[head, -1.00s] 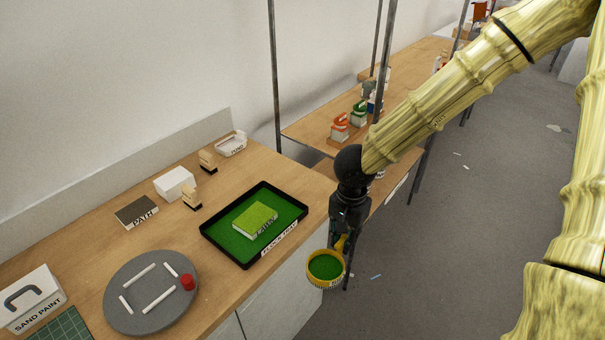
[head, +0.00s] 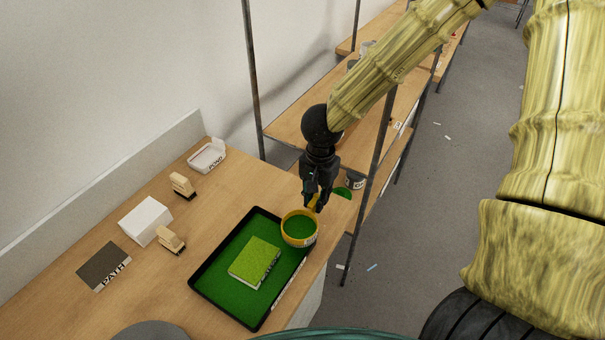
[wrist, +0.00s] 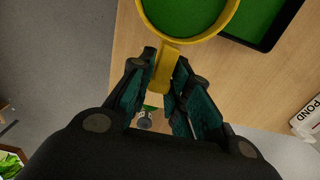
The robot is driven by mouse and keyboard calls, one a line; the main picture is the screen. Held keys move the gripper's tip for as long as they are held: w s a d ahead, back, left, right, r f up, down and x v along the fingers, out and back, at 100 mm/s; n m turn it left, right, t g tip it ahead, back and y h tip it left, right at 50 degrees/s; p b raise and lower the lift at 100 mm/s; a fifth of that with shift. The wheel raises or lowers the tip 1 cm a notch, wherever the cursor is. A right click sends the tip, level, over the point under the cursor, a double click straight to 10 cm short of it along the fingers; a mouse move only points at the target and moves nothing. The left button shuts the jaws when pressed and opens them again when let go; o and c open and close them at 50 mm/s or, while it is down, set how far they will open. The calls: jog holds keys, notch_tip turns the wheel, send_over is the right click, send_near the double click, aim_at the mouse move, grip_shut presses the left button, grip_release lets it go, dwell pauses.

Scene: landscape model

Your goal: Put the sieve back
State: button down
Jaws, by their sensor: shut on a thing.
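The sieve (head: 287,239) is a round yellow ring with green inside and a short yellow handle. My gripper (head: 313,202) is shut on that handle in the head view. In the wrist view the handle (wrist: 165,68) sits between the fingers of my gripper (wrist: 165,75), and the ring extends beyond them. The sieve overlaps the back right corner of the black-rimmed green flock tray (head: 214,269). I cannot tell whether it touches the tray or hangs above it. A light green block (head: 254,262) lies in the tray.
A white pond tray (head: 208,158), two wooden stamp-like pieces, a white box (head: 145,220) and a dark path block (head: 104,266) stand left on the table. A metal post (head: 369,180) and a can (head: 355,181) are right of my gripper. Bare tabletop lies behind the flock tray.

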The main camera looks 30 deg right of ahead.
jog(key=w+d+p, duration=0.1)
jog(key=w, duration=0.2)
jog(key=w+d+p, duration=0.1)
jog(key=w+d, duration=0.1)
jog(key=w, duration=0.2)
jog(key=w+d+f+p, duration=0.1)
jog(key=w+d, duration=0.1)
jog(key=w, duration=0.1)
jog(key=shift+w+d+f+p, duration=0.1)
jog(key=shift+w+d+p, duration=0.05)
jog(key=shift+w+p, duration=0.25)
jog(key=shift+d, duration=0.25)
jog(key=shift+w+f+p, duration=0.25)
jog(key=shift+f+p, duration=0.1)
jog(key=shift+f, duration=0.15)
jog(key=shift+w+f+p, duration=0.25)
jog(key=shift+f+p, duration=0.1)
jog(key=shift+f, duration=0.15)
jog(key=shift+s+f+p, duration=0.25)
jog(key=shift+f+p, duration=0.05)
jog(key=shift+f, duration=0.4)
jog(key=shift+w+a+f, duration=0.1)
jog(key=shift+f, duration=0.05)
jog(key=shift+f, duration=0.1)
jog(key=c, duration=1.3)
grip_release()
jog(key=shift+c, duration=0.2)
